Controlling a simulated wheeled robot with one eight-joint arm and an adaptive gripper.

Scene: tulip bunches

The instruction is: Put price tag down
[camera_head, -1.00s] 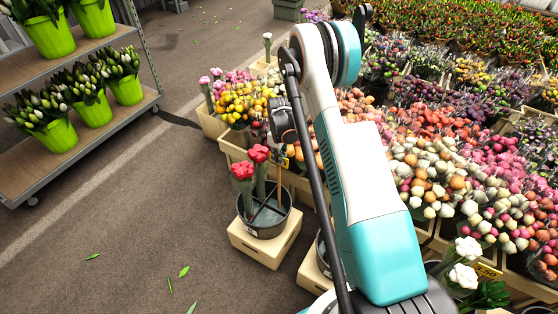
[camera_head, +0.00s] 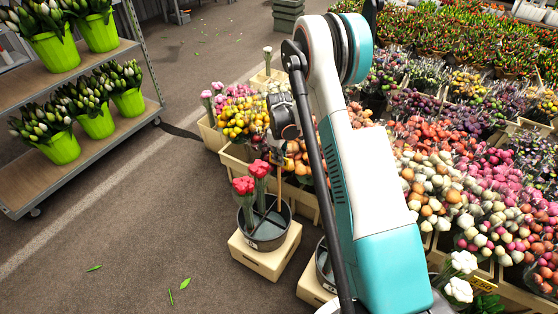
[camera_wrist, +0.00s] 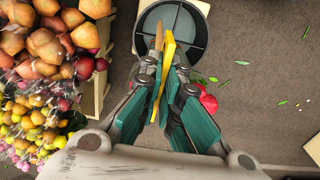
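The yellow price tag (camera_wrist: 162,82) is pinched between the fingers of my gripper (camera_wrist: 164,68) in the wrist view. A brown wooden stick (camera_wrist: 159,36) shows beside the tag and extends past the fingertips. In the head view the stick (camera_head: 281,182) hangs below my wrist, over or in front of a dark bucket (camera_head: 262,234) holding red tulips (camera_head: 245,186). I cannot tell whether it touches the bucket. In the wrist view the divided bucket (camera_wrist: 200,38) lies beyond the fingertips, and the red tulips (camera_wrist: 208,103) are partly hidden behind the right finger. In the head view my arm hides the fingers.
The bucket stands on a cream crate (camera_head: 258,262). A second bucket (camera_head: 323,266) stands to its right, partly behind my arm. Crates of mixed flowers fill the right side. A shelf rack (camera_head: 95,155) with green pots stands left. Open floor (camera_head: 125,240) lies between.

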